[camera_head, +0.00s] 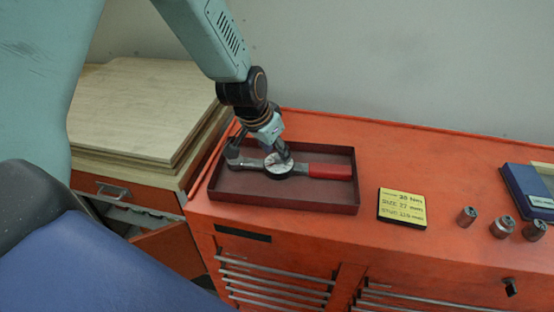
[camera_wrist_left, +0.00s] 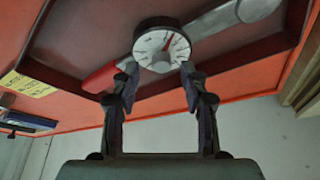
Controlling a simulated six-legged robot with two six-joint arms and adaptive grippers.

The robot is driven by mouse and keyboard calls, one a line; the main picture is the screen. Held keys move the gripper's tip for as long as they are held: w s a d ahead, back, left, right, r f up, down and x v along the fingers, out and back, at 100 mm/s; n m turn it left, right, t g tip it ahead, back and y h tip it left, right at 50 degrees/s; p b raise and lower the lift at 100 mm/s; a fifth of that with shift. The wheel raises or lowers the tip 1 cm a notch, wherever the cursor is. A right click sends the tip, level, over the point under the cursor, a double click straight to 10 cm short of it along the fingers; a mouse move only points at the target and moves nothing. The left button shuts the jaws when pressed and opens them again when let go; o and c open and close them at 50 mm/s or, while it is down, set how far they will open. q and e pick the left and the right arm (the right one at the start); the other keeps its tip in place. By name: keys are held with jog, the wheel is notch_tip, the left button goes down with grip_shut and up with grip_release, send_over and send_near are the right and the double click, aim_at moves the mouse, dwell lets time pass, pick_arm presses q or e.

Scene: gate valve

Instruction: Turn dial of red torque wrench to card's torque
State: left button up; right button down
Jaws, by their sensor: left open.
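The torque wrench (camera_head: 250,162) lies in a dark red tray (camera_head: 285,200) on the orange cabinet, its red handle (camera_head: 330,171) to the right. Its round white dial (camera_head: 277,168) has a red needle, which shows in the left wrist view on the dial face (camera_wrist_left: 161,50). My left gripper (camera_head: 280,155) is above the dial; in the wrist view its two fingers (camera_wrist_left: 157,82) are open, with the tips at either side of the dial's near edge. I cannot tell if they touch it. The yellow card (camera_head: 402,207) lies right of the tray; its top line appears to read 28 Nm.
Several metal sockets (camera_head: 502,227) stand on the cabinet top (camera_head: 440,165) right of the card. A dark blue case (camera_head: 529,193) is at the far right. Stacked wooden boards (camera_head: 145,110) are at the left. The tray's raised walls surround the wrench. The cabinet top behind the card is clear.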

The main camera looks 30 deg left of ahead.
pick_arm(q)
jog(key=shift+w+a+f+b, duration=0.1)
jog(key=shift+w+f+b, duration=0.2)
jog(key=shift+f, duration=0.2)
jog(key=shift+w+a+f+b, duration=0.1)
jog(key=shift+w+f+b, duration=0.15)
jog(key=shift+f, duration=0.25)
jog(key=shift+s+d+r, duration=0.25)
jog(key=shift+d, duration=0.05)
jog(key=shift+w+a+f, duration=0.2)
jog(key=shift+w+a, duration=0.05)
jog(key=c, duration=0.4)
jog(key=shift+s+d+r, duration=0.15)
jog(key=shift+d+r, duration=0.05)
grip_shut()
jog(key=shift+a, duration=0.1)
